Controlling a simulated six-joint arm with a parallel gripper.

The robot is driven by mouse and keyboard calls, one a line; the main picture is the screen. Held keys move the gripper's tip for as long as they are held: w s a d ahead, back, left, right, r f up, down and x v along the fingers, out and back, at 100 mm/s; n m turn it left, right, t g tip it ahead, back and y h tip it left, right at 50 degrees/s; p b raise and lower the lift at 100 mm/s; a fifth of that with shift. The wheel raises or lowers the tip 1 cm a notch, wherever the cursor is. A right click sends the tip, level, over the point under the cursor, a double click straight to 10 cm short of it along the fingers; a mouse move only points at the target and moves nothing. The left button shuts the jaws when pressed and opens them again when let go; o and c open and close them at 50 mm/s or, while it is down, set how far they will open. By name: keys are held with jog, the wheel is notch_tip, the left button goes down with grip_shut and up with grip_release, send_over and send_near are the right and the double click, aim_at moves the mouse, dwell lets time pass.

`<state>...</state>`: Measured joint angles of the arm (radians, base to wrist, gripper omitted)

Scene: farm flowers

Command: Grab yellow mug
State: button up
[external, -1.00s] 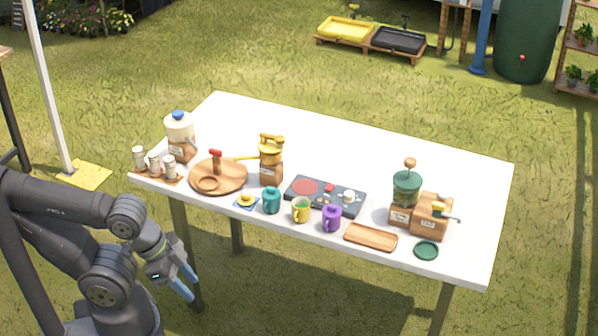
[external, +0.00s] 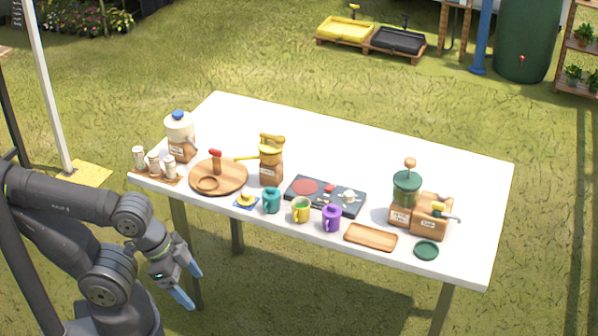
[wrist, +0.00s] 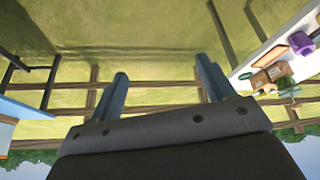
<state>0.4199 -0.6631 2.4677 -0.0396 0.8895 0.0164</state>
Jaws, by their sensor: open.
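The yellow mug (external: 300,211) stands upright near the front edge of the white table (external: 440,170), with a green inside and its handle toward the front. A teal mug (external: 271,200) stands to its left and a purple mug (external: 331,218) to its right. My gripper (external: 190,284) is open and empty, off the table's front edge, to the left of and lower than the yellow mug. In the wrist view my gripper (wrist: 160,82) shows two spread fingers with grass between them. The yellow mug is not clearly visible there; a purple mug (wrist: 301,43) shows at right.
A dark stove panel (external: 325,195) lies behind the mugs. A wooden tray (external: 370,237) and a green coaster (external: 426,250) lie to the right. A round wooden board (external: 219,176) and grinder (external: 271,165) stand to the left. The table's back is clear.

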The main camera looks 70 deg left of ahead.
jog(key=w+d+r+g+h, duration=0.1)
jog(key=w+d+g, duration=0.35)
jog(key=d, duration=0.45)
jog(key=w+a+r+m, duration=0.2)
jog(key=w+a, duration=0.1)
jog(key=w, duration=0.7)
jog(key=w+a+m+t+y, duration=0.1)
jog(key=w+a+m, duration=0.3)
jog(key=w+a, duration=0.5)
jog(key=m+y, duration=0.2)
jog(key=m, duration=0.6)
send_over(301, 207)
jog(key=s+d, duration=0.1)
jog(key=d, duration=0.1)
notch_tip(301, 207, down, 6)
jog(key=shift+g, duration=0.45)
notch_tip(301, 207, down, 17)
jog(key=shift+f, duration=0.1)
jog(key=shift+c, duration=0.4)
